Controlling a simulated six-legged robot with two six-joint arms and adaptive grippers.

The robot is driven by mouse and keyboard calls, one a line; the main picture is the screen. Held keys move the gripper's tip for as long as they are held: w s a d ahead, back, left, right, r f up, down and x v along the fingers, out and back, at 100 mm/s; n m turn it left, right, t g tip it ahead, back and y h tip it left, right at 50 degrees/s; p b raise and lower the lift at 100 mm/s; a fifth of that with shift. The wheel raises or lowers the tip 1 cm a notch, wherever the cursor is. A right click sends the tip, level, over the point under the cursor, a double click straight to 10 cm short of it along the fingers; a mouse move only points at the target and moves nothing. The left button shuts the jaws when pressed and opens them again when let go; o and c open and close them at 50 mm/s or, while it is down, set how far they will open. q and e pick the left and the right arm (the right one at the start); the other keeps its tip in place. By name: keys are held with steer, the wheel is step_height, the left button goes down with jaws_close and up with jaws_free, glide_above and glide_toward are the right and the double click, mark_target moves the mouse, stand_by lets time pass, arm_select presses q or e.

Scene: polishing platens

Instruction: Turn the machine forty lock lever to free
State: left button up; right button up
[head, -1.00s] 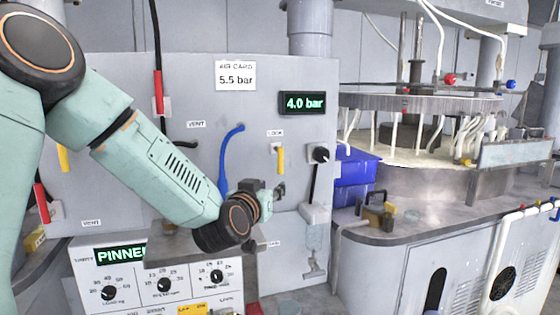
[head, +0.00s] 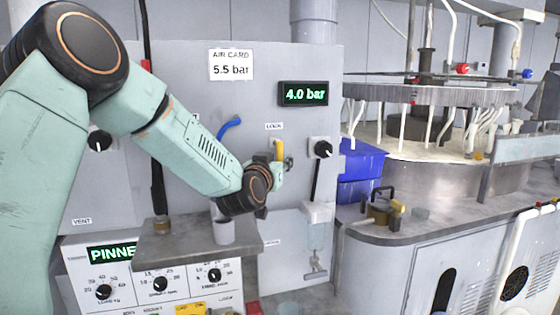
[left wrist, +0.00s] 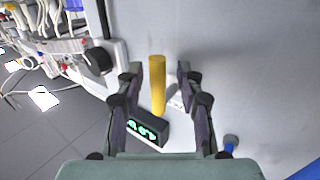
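A yellow lever (head: 280,150) hangs straight down on the grey wall panel under a LOCK label. My left gripper (head: 279,166) is at the lever and partly covers its lower part in the head view. In the left wrist view the yellow lever (left wrist: 157,82) stands between the two fingers of my left gripper (left wrist: 160,72). The fingers are apart, with a gap showing on both sides of the lever. Whether a finger touches it is not clear. My right gripper is in neither view.
A black knob (head: 322,149) is just right of the lever, below a display reading 4.0 bar (head: 303,94). A shelf (head: 175,246) with a cup (head: 223,229) sits below my left arm. Blue bins (head: 360,162) and a polishing machine stand at right.

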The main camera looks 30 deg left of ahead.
arm_select(q)
steer(key=shift+w+a+r, duration=0.15)
steer(key=shift+a, duration=0.1)
steer(key=shift+w+d+r, duration=0.1)
steer(key=shift+w+d, duration=0.1)
steer(key=shift+d, duration=0.3)
steer(key=shift+w, duration=0.2)
steer(key=shift+a, duration=0.1)
steer(key=shift+c, duration=0.5)
steer(key=shift+s+a, duration=0.15)
steer(key=shift+a, duration=0.2)
steer(key=c, duration=0.3)
steer(key=shift+d, duration=0.15)
steer(key=c, duration=0.3)
jaws_close()
